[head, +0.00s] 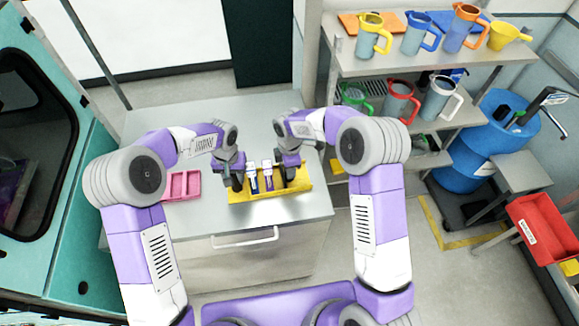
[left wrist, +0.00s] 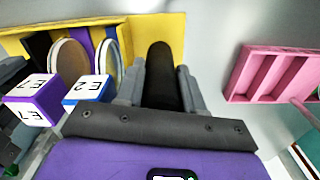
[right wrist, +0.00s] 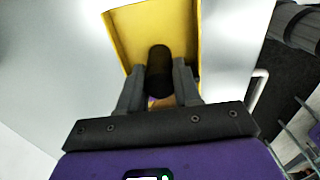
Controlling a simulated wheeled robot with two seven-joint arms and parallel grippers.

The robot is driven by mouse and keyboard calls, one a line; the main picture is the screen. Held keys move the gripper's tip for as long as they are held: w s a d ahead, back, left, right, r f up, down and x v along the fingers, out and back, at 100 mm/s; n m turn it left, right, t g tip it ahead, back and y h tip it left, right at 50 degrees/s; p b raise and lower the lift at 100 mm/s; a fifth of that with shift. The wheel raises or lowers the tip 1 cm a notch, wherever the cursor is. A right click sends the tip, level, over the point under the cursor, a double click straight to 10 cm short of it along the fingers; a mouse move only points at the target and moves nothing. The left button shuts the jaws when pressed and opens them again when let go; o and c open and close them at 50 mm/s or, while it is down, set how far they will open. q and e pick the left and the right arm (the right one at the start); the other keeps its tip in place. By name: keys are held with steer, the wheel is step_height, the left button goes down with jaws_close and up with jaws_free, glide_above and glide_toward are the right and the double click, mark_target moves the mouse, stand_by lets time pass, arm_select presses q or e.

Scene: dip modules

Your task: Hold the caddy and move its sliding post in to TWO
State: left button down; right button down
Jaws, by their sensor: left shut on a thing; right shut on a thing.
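The yellow caddy (head: 262,210) stands on the grey table and also shows in the left wrist view (left wrist: 172,24) and right wrist view (right wrist: 125,35). My left gripper (head: 237,182) is shut on a black post (left wrist: 161,75) at the caddy's left end. My right gripper (head: 290,174) is shut on another black post (right wrist: 159,70). Bare caddy floor shows beyond that right post. Between the grippers stand a blue module (head: 253,183) and a purple module (head: 267,176). In the left wrist view they read E2 (left wrist: 92,92) and E7 (left wrist: 32,100). Any slot markings are unreadable.
A pink divided tray (head: 180,186) lies left of the caddy. The table (head: 160,119) is clear behind. A shelf with several pitchers (head: 372,36), a blue barrel (head: 490,150) and a red bin (head: 543,228) stand at the right. A teal machine is at the left.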

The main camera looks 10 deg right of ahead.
mark_target(282, 173)
steer(key=shift+a, duration=0.1)
steer(key=shift+a, duration=1.3)
steer(key=c, duration=0.8)
jaws_free()
steer(key=shift+d, duration=0.1)
step_height(282, 173, up, 12)
steer(key=shift+r, duration=0.1)
